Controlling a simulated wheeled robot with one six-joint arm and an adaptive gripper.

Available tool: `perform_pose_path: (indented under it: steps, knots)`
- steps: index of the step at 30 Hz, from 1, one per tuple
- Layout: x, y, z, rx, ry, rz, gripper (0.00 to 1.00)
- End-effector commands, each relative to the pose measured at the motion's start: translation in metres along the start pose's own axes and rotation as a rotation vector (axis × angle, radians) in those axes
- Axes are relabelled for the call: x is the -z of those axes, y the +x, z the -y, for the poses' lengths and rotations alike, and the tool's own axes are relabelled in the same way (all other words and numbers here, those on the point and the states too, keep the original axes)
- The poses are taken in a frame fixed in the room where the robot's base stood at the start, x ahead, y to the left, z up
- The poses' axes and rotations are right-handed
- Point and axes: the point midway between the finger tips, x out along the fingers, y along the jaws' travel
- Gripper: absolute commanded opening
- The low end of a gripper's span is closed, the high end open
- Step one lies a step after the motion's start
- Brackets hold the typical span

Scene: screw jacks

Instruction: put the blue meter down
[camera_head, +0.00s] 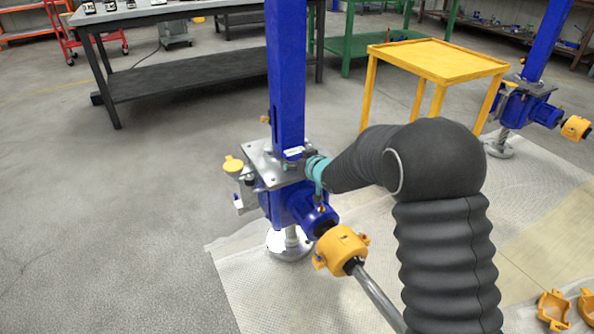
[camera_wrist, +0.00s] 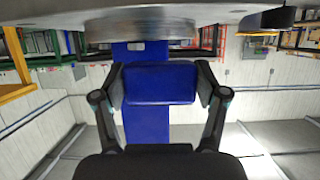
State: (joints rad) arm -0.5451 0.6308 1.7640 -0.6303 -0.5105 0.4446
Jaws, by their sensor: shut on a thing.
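In the wrist view my gripper (camera_wrist: 160,88) has one dark finger on each side of a blue block, the blue meter (camera_wrist: 160,75), and is shut on it. The blue column (camera_wrist: 147,128) shows beyond the meter. A grey metal plate edge (camera_wrist: 110,28) crosses close by at the top of the picture. In the head view my dark sleeved arm reaches left, and its teal wrist ring is beside the blue screw jack (camera_head: 286,204) at the column's foot. The fingers and the meter cannot be made out there. I cannot tell whether the meter touches the plate.
A yellow table (camera_head: 437,58) stands behind my arm. A dark workbench (camera_head: 190,78) is back left. The floor at left is clear.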

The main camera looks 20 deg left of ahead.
Motion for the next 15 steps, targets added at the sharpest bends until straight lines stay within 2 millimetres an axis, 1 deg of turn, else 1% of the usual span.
perform_pose_path:
  steps: [4,9,11,15]
  knots:
    - [-0.007,0.004,0.000,0.000,0.000,0.001,0.24]
    - [-0.029,0.013,0.000,0.000,0.002,0.002,0.24]
    - [-0.035,0.015,0.000,0.000,0.001,0.002,0.24]
    - [-0.037,0.016,0.000,0.000,-0.001,-0.002,0.24]
